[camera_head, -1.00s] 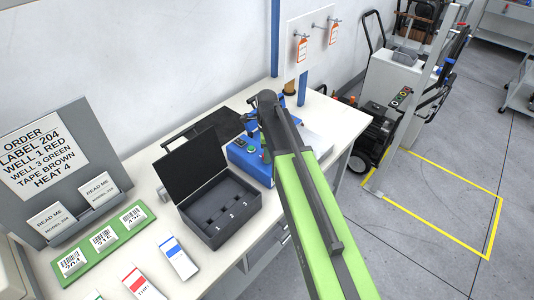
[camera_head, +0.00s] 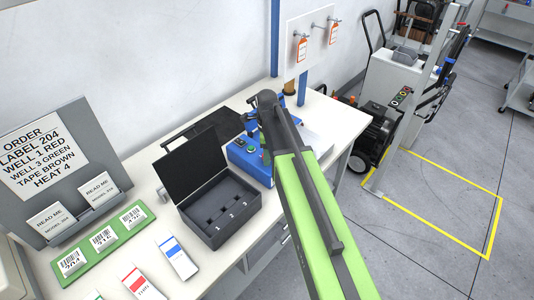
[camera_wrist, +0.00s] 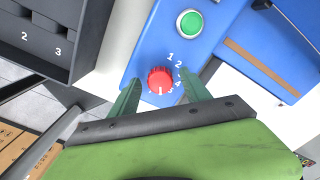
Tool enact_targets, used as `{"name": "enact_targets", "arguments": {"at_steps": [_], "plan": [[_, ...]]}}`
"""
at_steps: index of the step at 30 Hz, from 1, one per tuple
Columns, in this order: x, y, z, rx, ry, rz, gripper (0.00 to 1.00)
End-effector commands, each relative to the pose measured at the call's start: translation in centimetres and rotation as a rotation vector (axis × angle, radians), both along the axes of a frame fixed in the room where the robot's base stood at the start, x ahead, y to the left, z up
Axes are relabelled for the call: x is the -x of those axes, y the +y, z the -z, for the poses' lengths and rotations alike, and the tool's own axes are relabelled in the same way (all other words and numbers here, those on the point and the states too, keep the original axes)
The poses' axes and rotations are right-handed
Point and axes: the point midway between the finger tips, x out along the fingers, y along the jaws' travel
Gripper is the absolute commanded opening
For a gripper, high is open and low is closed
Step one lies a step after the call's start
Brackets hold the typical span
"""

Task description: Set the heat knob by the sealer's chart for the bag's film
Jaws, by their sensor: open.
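The blue sealer (camera_head: 238,166) stands on the white bench, partly hidden behind my arm. In the wrist view, its red heat knob (camera_wrist: 160,80) sits on the blue panel (camera_wrist: 212,52), with a green button (camera_wrist: 190,23) above it. White numbers, among them 1, 2 and 4, stand at the knob's right side. A small pale mark shows on the knob's lower side; its setting is unclear. My gripper (camera_wrist: 160,76) is open, one finger on each side of the knob; contact is not visible. The order board (camera_head: 48,160) reads HEAT 4. I cannot make out a film chart or bag.
An open black case (camera_head: 218,238) with numbered wells stands left of the sealer. A green tray (camera_head: 70,275) of label cards and loose red and blue cards lie nearer. Orange tags (camera_head: 302,50) hang on a panel behind. The floor at right has a yellow-marked area.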

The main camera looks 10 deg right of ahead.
Motion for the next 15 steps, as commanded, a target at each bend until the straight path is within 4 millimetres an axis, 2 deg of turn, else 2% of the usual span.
{"name": "enact_targets", "arguments": {"at_steps": [5, 8, 11, 15], "plan": [[0.0, 0.0, -0.3, 0.0, -0.001, 0.0, 0.56], [0.0, 0.0, -1.2, 0.0, -0.001, 0.0, 0.56], [0.0, 0.0, -2.7, 0.0, -0.001, 0.0, 0.56], [0.0, 0.0, -5.7, 0.0, -0.001, -0.001, 0.56]]}}
